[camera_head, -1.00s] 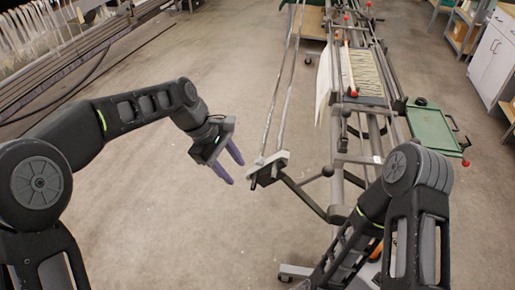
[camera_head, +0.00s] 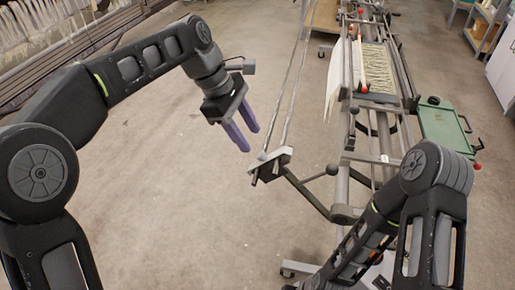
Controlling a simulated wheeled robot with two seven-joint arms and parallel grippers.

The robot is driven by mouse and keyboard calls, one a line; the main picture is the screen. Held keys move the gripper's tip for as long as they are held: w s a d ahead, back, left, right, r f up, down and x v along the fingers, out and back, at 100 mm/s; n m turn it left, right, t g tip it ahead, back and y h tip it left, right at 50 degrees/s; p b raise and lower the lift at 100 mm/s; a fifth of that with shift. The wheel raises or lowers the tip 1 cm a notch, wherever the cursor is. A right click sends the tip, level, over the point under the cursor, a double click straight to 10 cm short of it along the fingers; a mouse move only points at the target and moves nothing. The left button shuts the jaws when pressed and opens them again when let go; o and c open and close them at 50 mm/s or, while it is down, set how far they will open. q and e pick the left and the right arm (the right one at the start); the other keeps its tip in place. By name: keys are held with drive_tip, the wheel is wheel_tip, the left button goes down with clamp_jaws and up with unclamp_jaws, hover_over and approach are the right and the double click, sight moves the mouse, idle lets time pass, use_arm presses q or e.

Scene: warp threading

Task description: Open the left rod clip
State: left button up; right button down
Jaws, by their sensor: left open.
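The left rod clip (camera_head: 270,164) is a small pale and dark piece at the near end of two long thin rods (camera_head: 291,92). It sits on a dark arm (camera_head: 308,193) reaching out from the metal frame. My left gripper (camera_head: 248,140) is open and empty, its two purple fingers pointing down and to the right. The fingertips are just up and left of the clip and look apart from it. I cannot tell whether the clip is open or shut. My right arm shows at the lower right, but its gripper is not in view.
The metal frame (camera_head: 346,178) with a dark ball knob stands right of the clip. A panel of pale strands (camera_head: 377,70) and a green tray (camera_head: 444,124) lie farther back. Racks with hanging strands (camera_head: 62,30) stand at the upper left. The floor left of the clip is clear.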

sight(260, 154)
use_arm(q)
drive_tip(key=x, duration=0.6)
drive_tip(key=shift+c, duration=0.2)
clamp_jaws()
idle(1.1)
